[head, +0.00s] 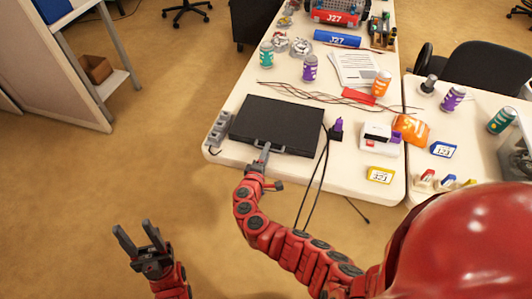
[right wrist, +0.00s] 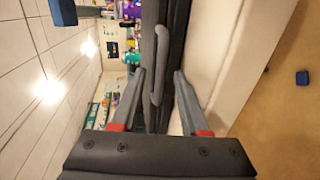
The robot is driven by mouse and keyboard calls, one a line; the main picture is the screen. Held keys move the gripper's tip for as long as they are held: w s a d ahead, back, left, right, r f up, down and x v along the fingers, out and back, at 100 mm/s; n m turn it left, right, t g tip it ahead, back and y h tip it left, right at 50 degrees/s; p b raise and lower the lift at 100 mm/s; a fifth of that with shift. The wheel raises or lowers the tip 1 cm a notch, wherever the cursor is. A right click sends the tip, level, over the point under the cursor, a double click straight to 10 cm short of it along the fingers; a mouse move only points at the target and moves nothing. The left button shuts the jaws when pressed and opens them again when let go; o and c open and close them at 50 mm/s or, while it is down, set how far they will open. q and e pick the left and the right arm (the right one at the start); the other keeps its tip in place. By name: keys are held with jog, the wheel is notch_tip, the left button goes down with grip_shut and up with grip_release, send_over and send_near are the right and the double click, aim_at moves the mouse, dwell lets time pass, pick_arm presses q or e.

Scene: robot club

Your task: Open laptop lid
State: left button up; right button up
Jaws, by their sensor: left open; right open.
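The black laptop (head: 278,120) lies closed on the white table near its front edge. A grey bar handle (head: 288,149) sits along the front of its lid. The right wrist view shows the dark front edge of the laptop (right wrist: 182,30) and the handle (right wrist: 160,65) close up. My right gripper (head: 264,153) is at the laptop's front edge. Its open fingers (right wrist: 160,82) lie on either side of the handle's near end; I cannot tell whether they touch it. My left gripper (head: 132,233) is open and empty, over the floor left of the table.
A grey power strip (head: 218,129) lies left of the laptop. Cables (head: 315,180) hang over the table edge right of it. A purple-topped item (head: 337,130) and a white box (head: 381,138) stand to the right. The floor at left is clear.

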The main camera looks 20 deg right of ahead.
grip_shut()
dwell(1.4)
